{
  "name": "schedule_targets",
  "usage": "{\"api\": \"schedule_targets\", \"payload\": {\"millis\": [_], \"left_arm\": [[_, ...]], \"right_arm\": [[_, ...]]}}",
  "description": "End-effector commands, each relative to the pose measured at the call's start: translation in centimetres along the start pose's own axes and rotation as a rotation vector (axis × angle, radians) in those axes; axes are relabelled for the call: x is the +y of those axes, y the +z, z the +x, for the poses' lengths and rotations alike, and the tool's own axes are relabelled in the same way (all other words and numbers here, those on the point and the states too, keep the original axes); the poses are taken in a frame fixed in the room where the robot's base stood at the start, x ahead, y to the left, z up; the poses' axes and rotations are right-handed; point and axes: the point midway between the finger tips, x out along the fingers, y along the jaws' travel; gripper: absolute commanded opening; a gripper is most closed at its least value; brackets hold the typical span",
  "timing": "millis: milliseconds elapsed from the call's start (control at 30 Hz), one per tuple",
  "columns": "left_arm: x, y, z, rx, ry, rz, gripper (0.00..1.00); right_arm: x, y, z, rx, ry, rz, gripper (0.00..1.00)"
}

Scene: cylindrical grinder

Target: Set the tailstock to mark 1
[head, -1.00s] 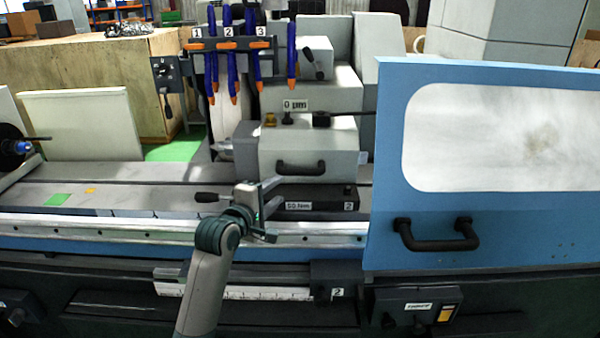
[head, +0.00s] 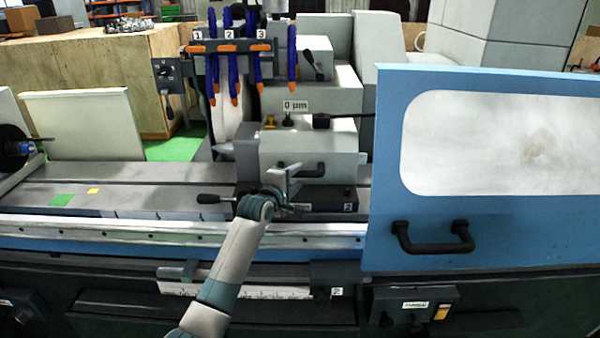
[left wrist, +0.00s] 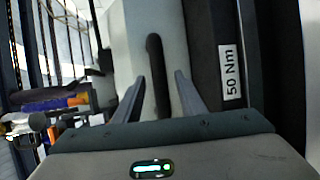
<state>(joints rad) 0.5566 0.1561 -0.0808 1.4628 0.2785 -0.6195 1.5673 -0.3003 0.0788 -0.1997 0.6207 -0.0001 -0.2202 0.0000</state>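The tailstock (head: 308,150) is a light grey block on a dark base (head: 325,198), with a black handle (head: 313,170) on its front. The handle (left wrist: 154,60) also shows in the left wrist view, between the two fingers. My left gripper (head: 288,180) is at the handle; in the left wrist view (left wrist: 159,80) its fingers stand apart on either side of the bar, with gaps showing. A clamp lever (head: 212,198) sticks out left of the base. Below the rail, a scale (head: 262,292) runs beside a dark block with a "2" tag (head: 336,291). My right gripper is out of view.
A blue door (head: 480,250) with a window and black handle covers the right side. Blue and orange hoses (head: 230,60) hang behind the tailstock. The bed (head: 130,190) left of the tailstock is mostly clear, with a green patch (head: 61,200) and a yellow patch on it.

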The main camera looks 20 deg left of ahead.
Motion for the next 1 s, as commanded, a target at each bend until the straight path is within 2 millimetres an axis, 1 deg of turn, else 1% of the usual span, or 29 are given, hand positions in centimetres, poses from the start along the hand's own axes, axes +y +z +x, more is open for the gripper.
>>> {"api": "schedule_targets", "payload": {"millis": [100, 300, 700, 767, 800, 867, 1000], "left_arm": [[0.1, 0.0, 1.2, 0.0, -0.001, -0.001, 0.37], [0.1, 0.0, 2.4, 0.0, 0.0, -0.001, 0.37], [0.0, 0.0, 2.7, 0.0, 0.0, -0.001, 0.37], [0.0, 0.0, 2.6, 0.0, 0.0, -0.001, 0.23], [0.0, 0.0, 2.6, 0.0, 0.0, -0.001, 0.13], [0.0, 0.0, 2.6, 0.0, 0.0, -0.001, 0.0], [0.0, 0.0, 2.6, 0.0, 0.0, -0.001, 0.0]], "right_arm": [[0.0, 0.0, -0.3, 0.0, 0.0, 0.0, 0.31], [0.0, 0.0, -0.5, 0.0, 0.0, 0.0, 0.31], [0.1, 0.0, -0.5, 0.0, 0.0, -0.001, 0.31], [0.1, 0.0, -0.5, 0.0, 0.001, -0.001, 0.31], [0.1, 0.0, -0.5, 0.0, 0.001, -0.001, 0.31], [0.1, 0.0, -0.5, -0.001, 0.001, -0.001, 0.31], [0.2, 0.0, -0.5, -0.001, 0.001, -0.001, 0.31]]}}
